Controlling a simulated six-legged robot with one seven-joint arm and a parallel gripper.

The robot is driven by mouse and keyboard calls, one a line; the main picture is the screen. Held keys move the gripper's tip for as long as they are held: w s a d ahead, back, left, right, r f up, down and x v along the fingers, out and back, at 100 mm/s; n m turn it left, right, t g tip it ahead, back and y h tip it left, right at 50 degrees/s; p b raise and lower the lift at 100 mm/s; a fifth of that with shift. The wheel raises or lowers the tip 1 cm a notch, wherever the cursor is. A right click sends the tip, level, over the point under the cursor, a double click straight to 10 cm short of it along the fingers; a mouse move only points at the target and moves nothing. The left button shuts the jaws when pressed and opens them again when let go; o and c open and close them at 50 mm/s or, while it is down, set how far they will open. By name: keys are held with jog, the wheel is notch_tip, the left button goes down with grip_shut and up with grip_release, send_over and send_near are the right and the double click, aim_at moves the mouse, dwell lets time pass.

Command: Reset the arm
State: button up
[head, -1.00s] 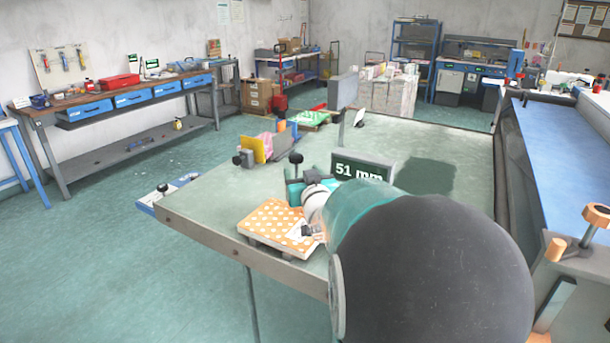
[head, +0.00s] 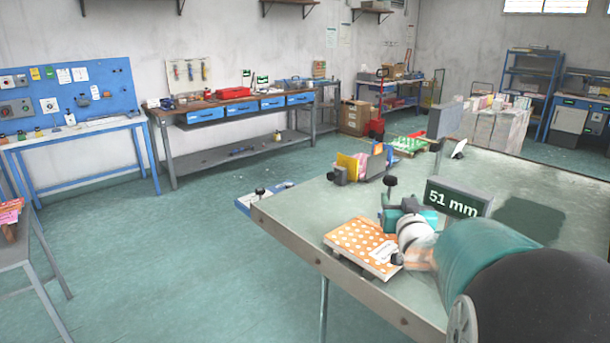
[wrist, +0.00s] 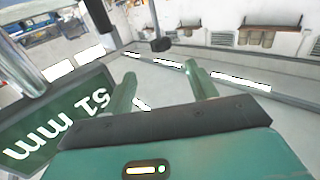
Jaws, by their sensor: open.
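My gripper shows in the wrist view (wrist: 160,95), with its two green fingers apart and nothing between them. In the head view my arm reaches in from the lower right over the green-grey table (head: 300,215). Its far end is beside a dark display (head: 457,202) reading "51 mm", which also stands close on the left in the wrist view (wrist: 55,125). The fingertips are hard to make out in the head view. An orange booklet with white dots (head: 362,246) lies near the table's front edge, left of my arm.
A grey panel (head: 444,118) stands behind the display. A workbench with blue drawers (head: 235,115) is along the wall.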

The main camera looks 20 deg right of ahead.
jog(key=s+a+f+n+g+y, duration=0.1)
jog(key=s+a+g+y, duration=0.1)
jog(key=a, duration=0.6)
jog(key=s+a+f+n+g+y, duration=0.1)
jog(key=s+a+g, duration=0.15)
jog(key=a, duration=0.55)
jog(key=s+a+f+n+g+y, duration=0.1)
jog(key=s+a+f+g+y, duration=0.1)
jog(key=s+a, duration=0.6)
jog(key=s+a+f+n+g+y, duration=0.2)
jog(key=s+a+f+g, duration=0.1)
jog(key=s+a, duration=0.4)
jog(key=s+g, duration=0.1)
jog(key=s, duration=0.1)
jog(key=shift+s+a+y, duration=0.35)
jog(key=shift+a+y, duration=0.05)
